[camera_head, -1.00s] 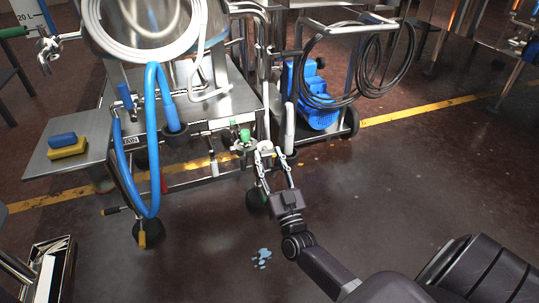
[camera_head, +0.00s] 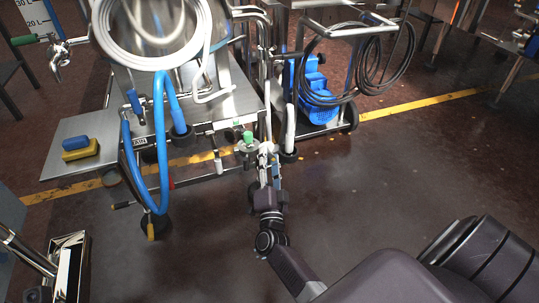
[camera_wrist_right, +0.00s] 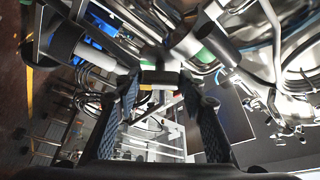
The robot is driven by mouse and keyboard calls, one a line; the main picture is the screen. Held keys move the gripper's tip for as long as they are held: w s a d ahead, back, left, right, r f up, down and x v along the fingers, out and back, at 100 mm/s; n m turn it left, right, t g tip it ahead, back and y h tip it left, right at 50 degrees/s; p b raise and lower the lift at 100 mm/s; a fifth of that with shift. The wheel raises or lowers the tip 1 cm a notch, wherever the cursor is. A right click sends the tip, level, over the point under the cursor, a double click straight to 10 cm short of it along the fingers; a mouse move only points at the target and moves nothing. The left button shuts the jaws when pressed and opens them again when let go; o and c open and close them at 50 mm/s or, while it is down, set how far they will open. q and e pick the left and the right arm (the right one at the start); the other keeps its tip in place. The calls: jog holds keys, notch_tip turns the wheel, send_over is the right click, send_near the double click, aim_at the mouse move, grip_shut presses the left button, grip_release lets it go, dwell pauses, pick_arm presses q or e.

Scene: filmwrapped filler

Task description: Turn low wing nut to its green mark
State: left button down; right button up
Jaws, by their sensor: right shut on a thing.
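My right gripper (camera_head: 267,155) reaches up to the low fittings at the front of the steel cart, just right of a green-topped fitting (camera_head: 248,137). In the right wrist view its two dark ribbed fingers (camera_wrist_right: 160,84) stand on either side of a small metal piece (camera_wrist_right: 160,76), and the gripper is shut on it. This piece appears to be the low wing nut; its wings are mostly hidden by the fingers. Green parts (camera_wrist_right: 204,55) show just beyond it, but I cannot tell which is the mark. My left gripper is not in view.
A blue hose (camera_head: 162,140) loops down in front of the cart at left. A side shelf (camera_head: 58,155) holds a blue and a yellow block (camera_head: 80,154). A blue machine (camera_head: 315,105) with coiled black hose stands at right. The floor in front is clear.

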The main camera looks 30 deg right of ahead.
jog(key=shift+m+p, duration=0.35)
jog(key=shift+m, duration=0.35)
jog(key=o, duration=1.2)
jog(key=shift+c, duration=0.2)
jog(key=v, duration=1.2)
jog(key=shift+r, duration=0.2)
jog(key=shift+a, duration=0.15)
